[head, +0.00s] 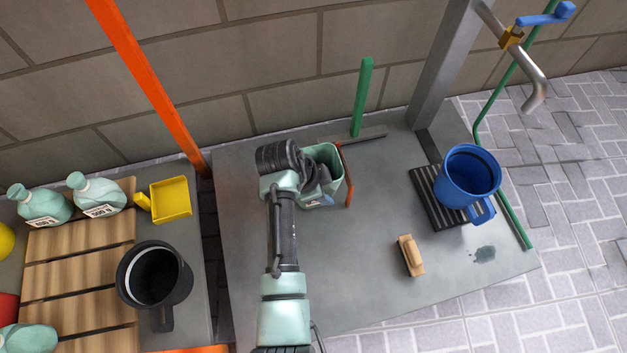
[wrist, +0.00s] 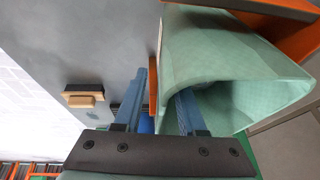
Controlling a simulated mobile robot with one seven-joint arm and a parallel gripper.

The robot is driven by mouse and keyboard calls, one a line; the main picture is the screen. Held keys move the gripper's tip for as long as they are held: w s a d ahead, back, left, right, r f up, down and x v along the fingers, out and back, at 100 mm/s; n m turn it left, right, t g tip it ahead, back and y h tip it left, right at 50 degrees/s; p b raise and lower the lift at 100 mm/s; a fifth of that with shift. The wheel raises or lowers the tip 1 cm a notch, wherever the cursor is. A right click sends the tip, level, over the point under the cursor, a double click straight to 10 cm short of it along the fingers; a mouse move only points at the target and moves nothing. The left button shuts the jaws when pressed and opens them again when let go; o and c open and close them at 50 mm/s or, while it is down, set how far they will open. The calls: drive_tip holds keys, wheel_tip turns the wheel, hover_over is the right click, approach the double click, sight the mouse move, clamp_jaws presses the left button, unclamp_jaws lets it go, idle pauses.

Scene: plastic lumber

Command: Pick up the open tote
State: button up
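The open tote is a pale green, open-topped container (head: 328,158) on the grey table, partly hidden by my arm in the head view. An orange handle bar (head: 347,175) runs along its right side. In the wrist view the tote (wrist: 225,50) fills the upper right, with its mouth facing the camera. My gripper (wrist: 161,84) has its blue fingers apart, one inside the tote's mouth and one outside, with the tote's wall and orange bar between them. I see a gap beside the outer finger; contact at the inner finger is unclear.
A blue pitcher (head: 468,177) stands on a black ribbed mat (head: 432,205) to the right. A wooden brush (head: 410,255) lies on the table (head: 350,275). A green post (head: 362,98) rises behind the tote. A dark mug (head: 152,276) and bottles (head: 97,193) stand left across a gap.

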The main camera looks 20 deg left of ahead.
drive_tip(key=shift+f, duration=0.25)
drive_tip(key=shift+c, duration=0.2)
clamp_jaws()
idle(1.4)
